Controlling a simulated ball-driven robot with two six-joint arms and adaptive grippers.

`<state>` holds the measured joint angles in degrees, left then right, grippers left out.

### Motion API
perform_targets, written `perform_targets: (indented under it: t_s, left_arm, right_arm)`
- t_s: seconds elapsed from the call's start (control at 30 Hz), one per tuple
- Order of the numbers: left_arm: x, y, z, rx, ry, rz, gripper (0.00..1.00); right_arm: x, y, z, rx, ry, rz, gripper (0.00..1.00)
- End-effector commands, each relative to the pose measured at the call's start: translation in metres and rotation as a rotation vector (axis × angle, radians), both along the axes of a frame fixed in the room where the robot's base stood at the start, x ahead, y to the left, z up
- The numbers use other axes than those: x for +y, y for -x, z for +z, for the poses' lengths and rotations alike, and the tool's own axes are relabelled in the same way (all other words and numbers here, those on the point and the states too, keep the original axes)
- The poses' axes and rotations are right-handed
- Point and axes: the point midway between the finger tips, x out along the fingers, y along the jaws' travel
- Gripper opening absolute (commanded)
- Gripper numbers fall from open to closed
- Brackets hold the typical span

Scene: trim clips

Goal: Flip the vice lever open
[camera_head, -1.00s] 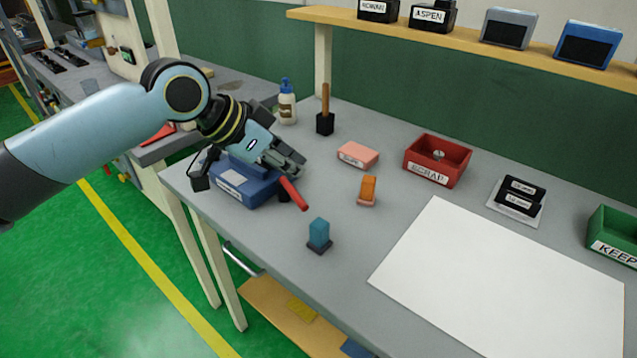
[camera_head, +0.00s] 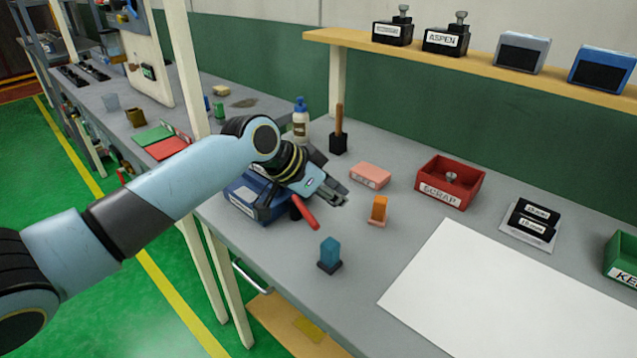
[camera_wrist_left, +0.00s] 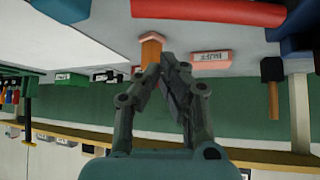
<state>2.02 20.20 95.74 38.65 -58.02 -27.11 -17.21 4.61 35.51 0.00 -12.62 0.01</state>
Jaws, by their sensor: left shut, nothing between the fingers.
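The blue vice (camera_head: 244,200), with a white label, sits near the left end of the grey bench. Its red lever (camera_head: 305,212) sticks out from its right side, slanting toward the bench front. My left arm covers part of the vice. My left gripper (camera_head: 343,198) is shut and empty, to the right of the lever and apart from it. In the left wrist view, which is upside down, the shut fingertips (camera_wrist_left: 168,62) are in front of the orange block, and the red lever (camera_wrist_left: 208,12) crosses the top edge. My right gripper is not in view.
An orange block (camera_head: 379,208) stands close to the right of my gripper, with a teal block (camera_head: 330,252) nearer the front. A pink block (camera_head: 370,176), a red scrap bin (camera_head: 464,188) and a wooden-handled tool (camera_head: 339,125) stand behind. A white sheet (camera_head: 520,290) covers the right front.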

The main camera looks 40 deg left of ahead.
Motion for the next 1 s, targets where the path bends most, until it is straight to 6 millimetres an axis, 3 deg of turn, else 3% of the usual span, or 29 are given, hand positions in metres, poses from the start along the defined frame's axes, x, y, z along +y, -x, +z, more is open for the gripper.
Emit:
perform_targets:
  t_s: [0.03,0.13,0.33,1.0]
  left_arm:
    - [-0.004,-0.007,-0.007,0.002,0.004,0.000,0.00]
    - [0.005,0.011,-0.009,0.005,-0.005,-0.002,0.00]
    - [0.013,0.028,-0.012,0.001,-0.003,-0.002,0.00]
    - [0.010,0.038,-0.015,0.001,-0.002,-0.030,0.00]
  right_arm:
    - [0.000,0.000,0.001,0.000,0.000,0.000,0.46]
    - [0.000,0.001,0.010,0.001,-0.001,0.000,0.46]
    - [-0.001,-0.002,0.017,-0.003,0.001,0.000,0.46]
    - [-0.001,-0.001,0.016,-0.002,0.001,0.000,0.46]
